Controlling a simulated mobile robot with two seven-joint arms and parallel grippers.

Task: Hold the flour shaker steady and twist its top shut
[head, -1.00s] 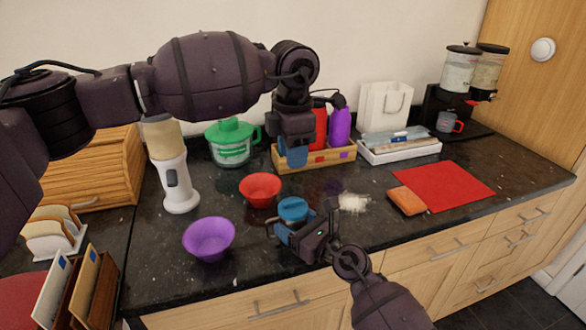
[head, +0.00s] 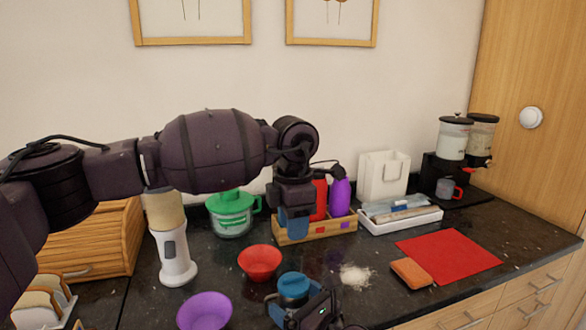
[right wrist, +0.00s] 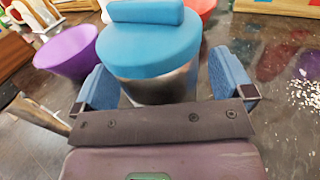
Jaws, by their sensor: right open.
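The flour shaker, with a blue top (head: 293,284) and a shiny metal body (right wrist: 160,88), stands upright on the counter near its front. My right gripper (right wrist: 166,80) is open, with one blue finger on each side of the shaker's body. Small gaps show beside the body in the right wrist view. The top has a raised blue bar (right wrist: 146,12) across it. My left gripper (head: 294,224) hangs fingers down, above and behind the shaker, apart from it. Its finger gap is hidden from this side.
A purple bowl (head: 204,312) and a red bowl (head: 260,264) stand left of the shaker. Spilled flour (head: 355,276), an orange sponge (head: 411,273) and a red mat (head: 448,254) lie to the right. A wooden caddy (head: 340,228) with bottles stands behind.

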